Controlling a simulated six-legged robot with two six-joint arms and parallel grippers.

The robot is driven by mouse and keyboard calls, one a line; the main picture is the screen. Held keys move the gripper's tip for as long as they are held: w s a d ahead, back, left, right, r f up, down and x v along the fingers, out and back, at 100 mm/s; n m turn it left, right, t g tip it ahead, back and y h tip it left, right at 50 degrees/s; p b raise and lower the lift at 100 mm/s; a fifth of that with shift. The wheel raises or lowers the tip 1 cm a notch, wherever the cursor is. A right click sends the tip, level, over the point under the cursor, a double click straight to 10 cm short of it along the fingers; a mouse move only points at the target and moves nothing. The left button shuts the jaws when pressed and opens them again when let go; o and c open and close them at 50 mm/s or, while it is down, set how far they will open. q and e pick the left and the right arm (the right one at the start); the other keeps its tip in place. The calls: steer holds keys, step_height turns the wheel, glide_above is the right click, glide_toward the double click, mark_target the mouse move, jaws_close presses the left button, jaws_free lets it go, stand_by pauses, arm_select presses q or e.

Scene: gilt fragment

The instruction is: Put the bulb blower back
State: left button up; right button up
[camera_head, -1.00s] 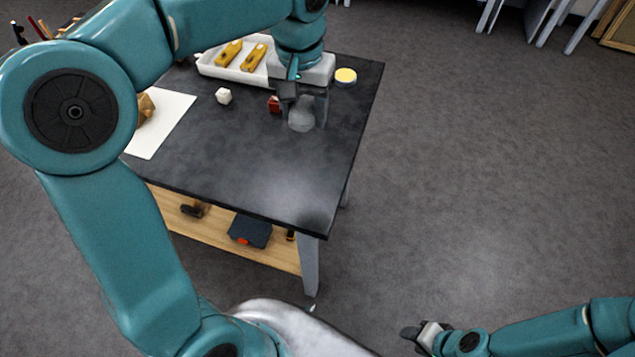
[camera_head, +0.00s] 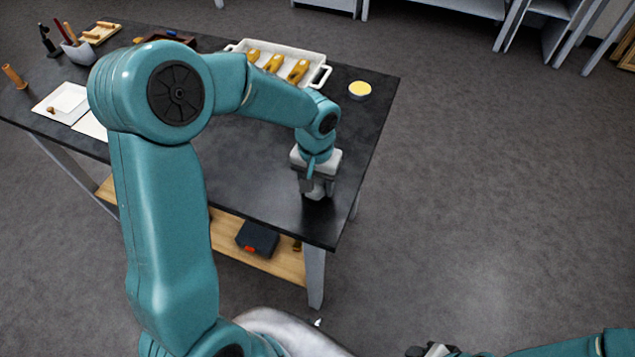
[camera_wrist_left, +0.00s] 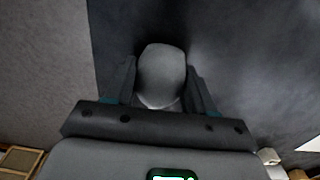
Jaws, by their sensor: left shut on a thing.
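My left gripper (camera_head: 316,190) is shut on a rounded grey thing, which looks like the bulb blower (camera_head: 318,194). It is low over the near right part of the dark table (camera_head: 365,125). I cannot tell whether the blower touches the tabletop. In the left wrist view the blower (camera_wrist_left: 161,75) sits between the two fingers, its rounded end pointing away from the wrist. My right gripper (camera_head: 432,350) is at the bottom edge of the head view, partly cut off, and its opening is unclear.
A white tray (camera_head: 325,77) with gilt pieces stands at the back, beside a yellow-topped round tin (camera_head: 360,90). The lower shelf holds a dark box (camera_head: 257,238). My left arm hides the table's middle.

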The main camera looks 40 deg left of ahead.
arm_select(q)
steer(key=shift+f, duration=0.35)
steer(key=shift+f, duration=0.15)
steer(key=o, duration=1.3)
steer(key=shift+c, duration=0.2)
step_height(320, 180, up, 12)
steer(key=shift+a+r, duration=0.1)
steer(key=shift+r, duration=0.1)
steer(key=shift+s, duration=0.15)
